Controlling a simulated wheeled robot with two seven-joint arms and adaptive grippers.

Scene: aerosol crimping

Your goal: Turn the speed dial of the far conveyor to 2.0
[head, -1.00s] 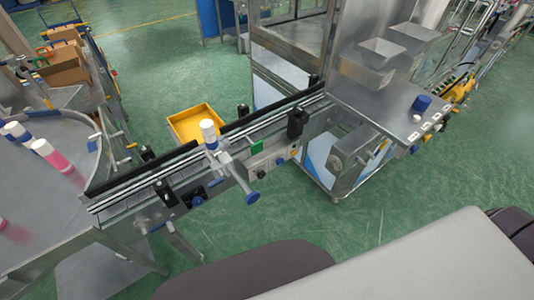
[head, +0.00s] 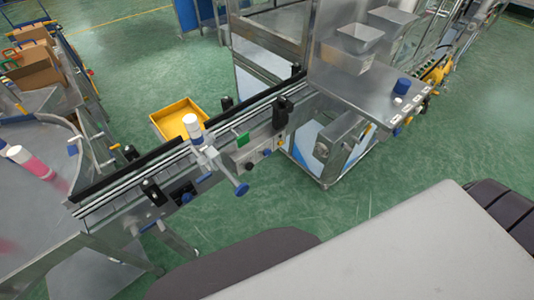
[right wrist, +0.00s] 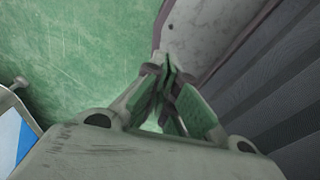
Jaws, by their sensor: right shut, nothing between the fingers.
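A narrow conveyor (head: 108,196) runs diagonally across the left half of the head view, with black side rails. On its near side is a grey control panel (head: 254,158) with small knobs and a green patch, too small to read any scale. A dark blue knob (head: 186,198) sits lower along the same side. I cannot tell which of these is the speed dial. A second belt line (head: 432,68) shows at the upper right, beyond the machine. My right gripper (right wrist: 168,78) is shut and empty in the right wrist view, above green floor, away from the conveyors. My left gripper is not in view.
A white-capped bottle-like part (head: 192,127) stands on a bracket with a blue handwheel (head: 241,189). A steel machine table (head: 372,94) carries a blue cap. A yellow bin (head: 178,118) lies behind the conveyor. Pink bottles (head: 30,162) stand at left. Green floor is open at right.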

